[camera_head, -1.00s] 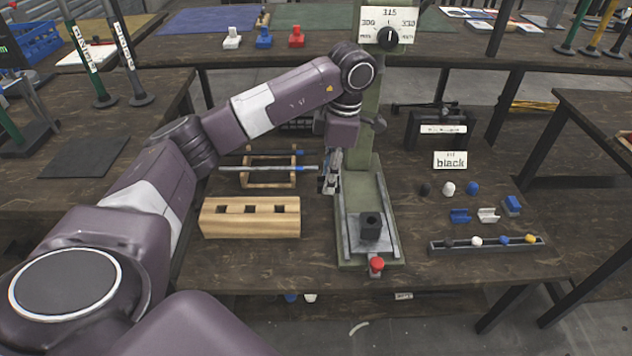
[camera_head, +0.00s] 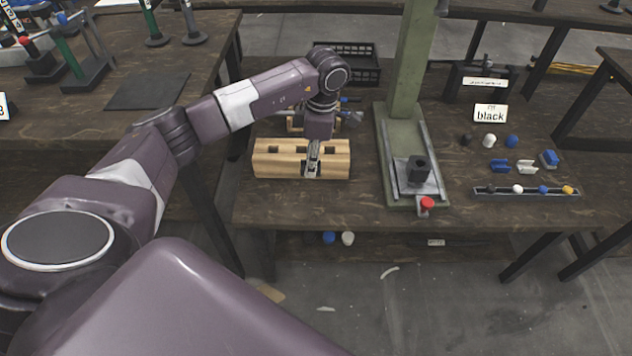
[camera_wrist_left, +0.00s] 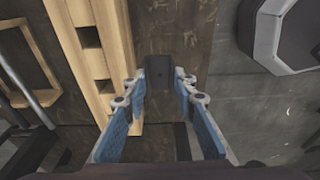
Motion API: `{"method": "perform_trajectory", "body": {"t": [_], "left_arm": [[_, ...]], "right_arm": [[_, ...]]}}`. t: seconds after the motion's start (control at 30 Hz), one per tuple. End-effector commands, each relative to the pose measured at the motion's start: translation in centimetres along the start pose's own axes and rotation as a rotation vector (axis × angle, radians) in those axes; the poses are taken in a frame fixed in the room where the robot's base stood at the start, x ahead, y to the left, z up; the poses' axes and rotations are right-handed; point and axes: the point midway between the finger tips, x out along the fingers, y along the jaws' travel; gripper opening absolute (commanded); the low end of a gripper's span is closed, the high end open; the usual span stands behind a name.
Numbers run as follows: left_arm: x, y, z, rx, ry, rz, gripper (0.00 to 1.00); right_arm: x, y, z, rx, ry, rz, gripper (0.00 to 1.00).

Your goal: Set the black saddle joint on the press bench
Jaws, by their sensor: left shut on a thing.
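My left gripper (camera_head: 313,160) is over the near side of the wooden block on the press bench (camera_head: 320,212). In the left wrist view, its blue-padded fingers (camera_wrist_left: 162,92) are closed on a dark block-like piece (camera_wrist_left: 158,68), which I take to be the black saddle joint. The piece is beside the wooden block, over the dark bench top. I cannot tell whether it touches the bench. In the head view the gripper mostly hides it. My right gripper is out of view.
The wooden block (camera_head: 270,160) has square holes along its top. To its right stands the green press (camera_head: 405,80) with a black block (camera_head: 419,168) on its plate and a red knob (camera_head: 427,203). A "black" card (camera_head: 490,113) and several small parts lie further right.

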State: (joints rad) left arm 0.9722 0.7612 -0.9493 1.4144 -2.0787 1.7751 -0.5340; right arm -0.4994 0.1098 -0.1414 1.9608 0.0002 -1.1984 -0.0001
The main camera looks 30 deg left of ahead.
Motion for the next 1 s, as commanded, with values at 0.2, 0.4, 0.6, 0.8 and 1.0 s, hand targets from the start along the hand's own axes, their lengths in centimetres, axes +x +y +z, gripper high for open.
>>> {"method": "perform_trajectory", "body": {"t": [0.2, 0.4, 0.6, 0.8, 1.0], "left_arm": [[4.0, -0.1, 0.6, 0.000, -0.001, -0.001, 0.09], [6.0, -0.1, 0.7, 0.000, 0.000, -0.002, 0.09], [8.6, -0.1, 1.1, 0.000, 0.000, -0.001, 0.09], [8.8, 0.0, 1.1, 0.000, -0.001, 0.001, 0.09], [9.0, 0.0, 1.1, 0.000, -0.001, 0.000, 0.09]], "right_arm": [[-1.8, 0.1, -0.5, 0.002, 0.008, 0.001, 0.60], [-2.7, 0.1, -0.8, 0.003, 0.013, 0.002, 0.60], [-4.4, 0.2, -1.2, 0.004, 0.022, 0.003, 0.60], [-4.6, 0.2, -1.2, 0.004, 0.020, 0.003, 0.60], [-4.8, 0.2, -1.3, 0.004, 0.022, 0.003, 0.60]]}}
